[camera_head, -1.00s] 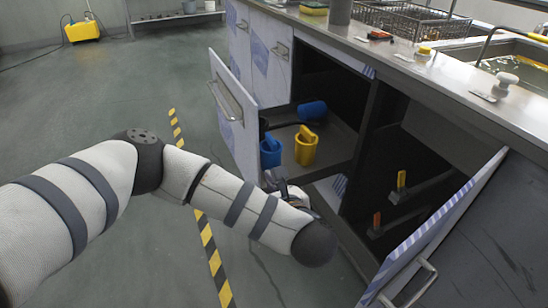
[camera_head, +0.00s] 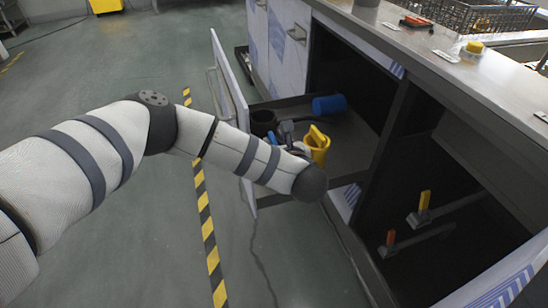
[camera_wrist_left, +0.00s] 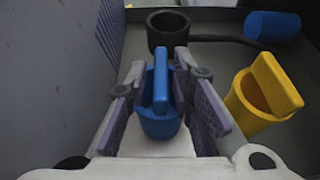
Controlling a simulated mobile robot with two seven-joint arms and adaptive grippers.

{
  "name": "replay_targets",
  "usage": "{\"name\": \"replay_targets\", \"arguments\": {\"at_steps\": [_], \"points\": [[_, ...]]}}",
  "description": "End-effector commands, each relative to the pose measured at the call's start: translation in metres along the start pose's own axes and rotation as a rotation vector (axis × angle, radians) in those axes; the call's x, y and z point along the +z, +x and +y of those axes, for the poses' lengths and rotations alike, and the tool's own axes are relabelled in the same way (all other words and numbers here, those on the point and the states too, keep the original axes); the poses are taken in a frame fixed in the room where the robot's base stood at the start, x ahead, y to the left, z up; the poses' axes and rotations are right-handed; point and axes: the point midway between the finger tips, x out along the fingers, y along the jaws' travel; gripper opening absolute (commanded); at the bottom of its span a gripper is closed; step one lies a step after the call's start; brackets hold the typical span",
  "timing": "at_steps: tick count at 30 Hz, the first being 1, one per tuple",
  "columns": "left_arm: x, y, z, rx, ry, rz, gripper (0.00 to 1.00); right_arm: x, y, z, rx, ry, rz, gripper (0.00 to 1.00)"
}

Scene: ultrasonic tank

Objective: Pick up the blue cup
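The blue cup (camera_wrist_left: 160,126), with an upright blue handle, stands in the pulled-out drawer. In the head view, only a sliver of blue (camera_head: 271,138) shows behind my left gripper (camera_head: 284,131). In the left wrist view, the fingers of my left gripper (camera_wrist_left: 161,78) are apart, one on each side of the cup and its handle. Gaps show between the finger pads and the handle; contact with the cup's wall cannot be told. My right gripper is not in view.
A yellow cup (camera_head: 318,148) stands close on the right. A black cup (camera_head: 263,121) and a lying blue cylinder (camera_head: 329,105) are farther back in the drawer (camera_head: 352,150). Orange- and yellow-handled valves (camera_head: 424,201) are at lower right.

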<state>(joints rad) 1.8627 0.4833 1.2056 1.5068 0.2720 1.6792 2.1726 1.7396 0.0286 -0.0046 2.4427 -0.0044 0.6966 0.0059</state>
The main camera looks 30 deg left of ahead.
Motion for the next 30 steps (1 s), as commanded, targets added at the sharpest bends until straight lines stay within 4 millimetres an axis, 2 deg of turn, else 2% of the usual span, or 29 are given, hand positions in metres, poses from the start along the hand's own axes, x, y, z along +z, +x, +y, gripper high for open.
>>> {"name": "replay_targets", "arguments": {"at_steps": [3, 9, 10, 12, 13, 23, 26, 30], "points": [[-0.002, 0.014, 0.000, 0.000, 0.002, 0.001, 0.22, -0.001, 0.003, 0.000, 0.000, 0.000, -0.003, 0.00], [-0.001, 0.015, 0.000, -0.002, 0.002, 0.001, 0.22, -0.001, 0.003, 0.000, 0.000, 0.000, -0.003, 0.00], [-0.001, 0.015, 0.000, -0.002, 0.002, 0.001, 0.19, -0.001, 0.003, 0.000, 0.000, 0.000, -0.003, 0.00], [-0.001, 0.015, 0.000, -0.002, 0.002, 0.001, 0.04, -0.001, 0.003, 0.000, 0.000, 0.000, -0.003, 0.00], [-0.001, 0.015, 0.000, -0.002, 0.002, 0.001, 0.00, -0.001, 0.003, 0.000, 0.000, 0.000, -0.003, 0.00], [0.000, 0.014, 0.000, -0.002, 0.001, 0.001, 0.00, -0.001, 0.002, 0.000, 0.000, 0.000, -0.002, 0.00], [0.014, 0.009, -0.001, -0.002, -0.002, -0.001, 0.00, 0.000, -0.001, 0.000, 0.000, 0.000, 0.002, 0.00], [0.050, -0.005, -0.001, -0.003, -0.005, -0.003, 0.00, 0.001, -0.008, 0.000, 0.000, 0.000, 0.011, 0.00]]}}
